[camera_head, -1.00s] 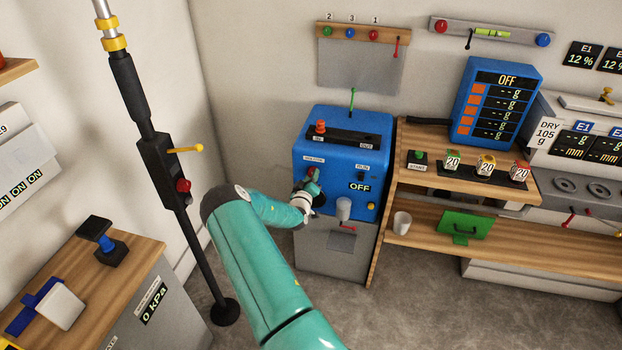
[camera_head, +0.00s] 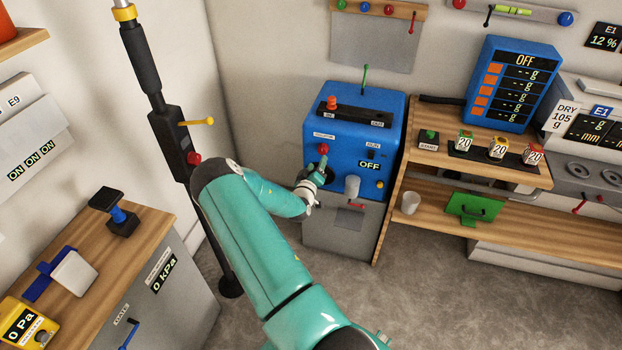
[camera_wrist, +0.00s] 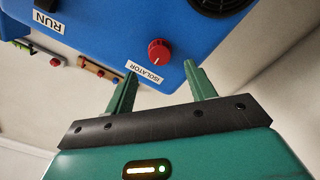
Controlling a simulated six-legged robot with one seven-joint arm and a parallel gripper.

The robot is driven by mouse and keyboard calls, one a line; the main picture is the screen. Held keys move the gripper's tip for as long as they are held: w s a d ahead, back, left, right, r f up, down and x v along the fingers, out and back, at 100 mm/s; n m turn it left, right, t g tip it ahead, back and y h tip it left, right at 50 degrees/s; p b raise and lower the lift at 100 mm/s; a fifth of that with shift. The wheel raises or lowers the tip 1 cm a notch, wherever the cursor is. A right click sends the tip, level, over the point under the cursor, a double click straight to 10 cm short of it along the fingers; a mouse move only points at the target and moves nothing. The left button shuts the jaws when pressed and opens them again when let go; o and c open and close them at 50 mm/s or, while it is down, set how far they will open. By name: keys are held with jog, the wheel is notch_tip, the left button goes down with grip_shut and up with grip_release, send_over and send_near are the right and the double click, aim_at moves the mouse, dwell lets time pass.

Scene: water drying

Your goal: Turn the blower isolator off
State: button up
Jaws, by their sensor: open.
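The blower is a blue machine (camera_head: 352,108) with a display reading OFF, standing on a grey base. Its isolator is a red round knob (camera_wrist: 159,51) on the blue front, beside a white ISOLATOR label (camera_wrist: 145,74); in the head view the red knob (camera_head: 323,149) shows just above my gripper (camera_head: 322,168). In the wrist view my gripper (camera_wrist: 160,84) is open, its two green fingers apart and empty. The knob lies beyond the fingertips, roughly between them, and no contact shows. A RUN label (camera_wrist: 42,24) sits further along the front.
A grey cup-like part (camera_head: 352,186) protrudes from the blower's lower front, right of my gripper. A wooden shelf unit (camera_head: 470,215) stands close on the right. A dark pole with a yellow lever (camera_head: 196,122) stands to the left. Grey floor is open in front.

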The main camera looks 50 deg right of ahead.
jog(key=v, duration=0.7)
jog(key=shift+s+a, duration=0.2)
jog(key=shift+a, duration=0.15)
